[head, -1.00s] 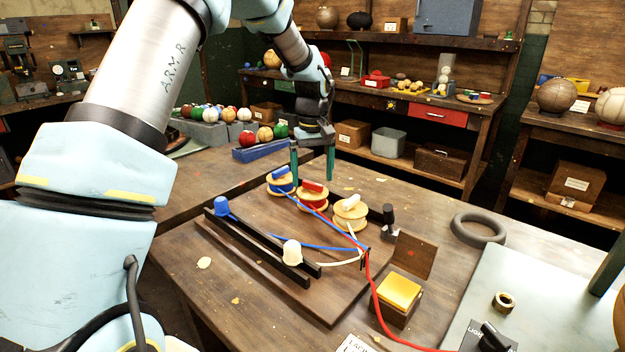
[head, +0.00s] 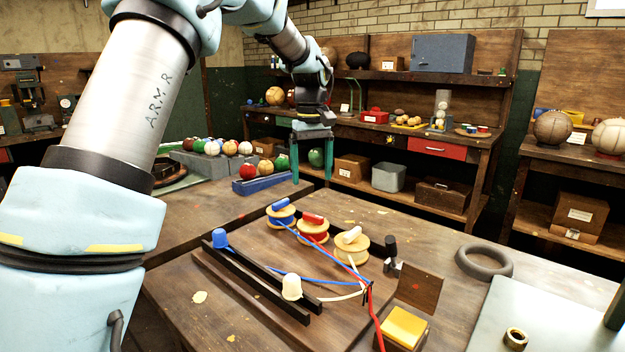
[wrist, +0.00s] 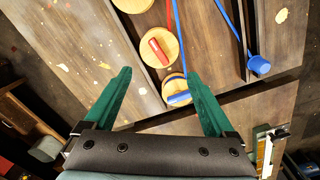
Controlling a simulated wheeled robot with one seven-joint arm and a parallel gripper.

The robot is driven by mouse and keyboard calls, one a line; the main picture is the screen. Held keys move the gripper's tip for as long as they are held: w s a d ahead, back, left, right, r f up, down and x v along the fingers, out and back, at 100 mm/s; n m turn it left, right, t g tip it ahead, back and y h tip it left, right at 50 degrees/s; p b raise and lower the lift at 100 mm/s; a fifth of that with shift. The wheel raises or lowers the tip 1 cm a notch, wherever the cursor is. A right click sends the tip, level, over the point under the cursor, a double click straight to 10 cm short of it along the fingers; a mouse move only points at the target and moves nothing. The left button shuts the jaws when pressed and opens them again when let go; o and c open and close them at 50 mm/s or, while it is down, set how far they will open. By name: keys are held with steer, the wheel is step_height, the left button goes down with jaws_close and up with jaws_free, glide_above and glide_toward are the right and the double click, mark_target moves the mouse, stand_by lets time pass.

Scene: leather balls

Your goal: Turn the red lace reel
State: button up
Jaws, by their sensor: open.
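The red lace reel (head: 313,231) is a pale wooden spool with a red grip on top, standing between the blue lace reel (head: 281,214) and the white lace reel (head: 351,248) on the wooden board. In the wrist view the red reel (wrist: 159,48) lies ahead of the fingers, with the blue reel (wrist: 176,91) nearer, between them. A red lace (head: 374,318) runs down the board's right side. My gripper (head: 311,180) has green fingers, spread wide and empty, above and behind the reels. It also shows in the wrist view (wrist: 163,90), touching nothing.
Two dark rails (head: 262,285) hold a blue cup (head: 220,238) and a white cup (head: 291,287). A black-handled tool (head: 391,252), yellow pad (head: 404,327) and grey ring (head: 484,262) lie right. Behind is a blue tray (head: 262,182) of balls.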

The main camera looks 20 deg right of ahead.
mark_target(313, 215)
steer(key=n, duration=0.1)
steer(key=w+a+f+n+g+h+b, duration=0.1)
steer(key=n, duration=0.1)
steer(key=w+a+n+g, duration=0.1)
steer(key=n, duration=0.1)
steer(key=shift+w+a+f+b, duration=0.2)
steer(key=shift+w+f+b, duration=0.05)
steer(key=shift+f+b, duration=0.15)
steer(key=c, duration=0.4)
steer(key=shift+w+a+r+n+g+h, duration=0.15)
steer(key=shift+w+n+g+h, duration=0.15)
steer(key=shift+n+g+h, duration=0.3)
steer(key=shift+c, duration=0.9)
steer(key=shift+n, duration=0.7)
steer(key=x, duration=0.6)
steer(key=p+x, duration=0.1)
steer(key=x, duration=0.3)
steer(key=shift+d+r, duration=0.1)
steer(key=shift+d, duration=0.2)
jaws_close()
steer(key=shift+h, duration=0.3)
